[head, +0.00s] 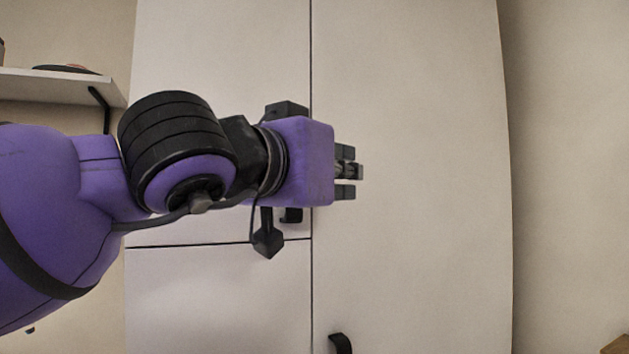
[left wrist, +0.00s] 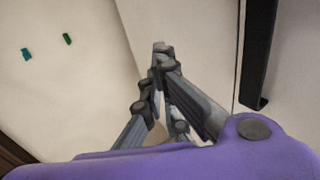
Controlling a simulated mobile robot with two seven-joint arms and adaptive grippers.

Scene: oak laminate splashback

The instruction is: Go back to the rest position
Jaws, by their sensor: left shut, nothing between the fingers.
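My left gripper (head: 350,172) reaches in from the left in the head view, in front of a tall white cabinet (head: 420,110). Its purple wrist hides part of the cabinet's seams. In the left wrist view my left gripper (left wrist: 160,52) shows its grey fingers drawn together at the tips, with nothing between them. My right gripper is in neither view.
A black handle (head: 340,343) is on the cabinet at the bottom; a long black handle (left wrist: 258,55) shows in the left wrist view. A white shelf (head: 60,87) is on the wall at far left. Bare wall (head: 565,150) lies right of the cabinet.

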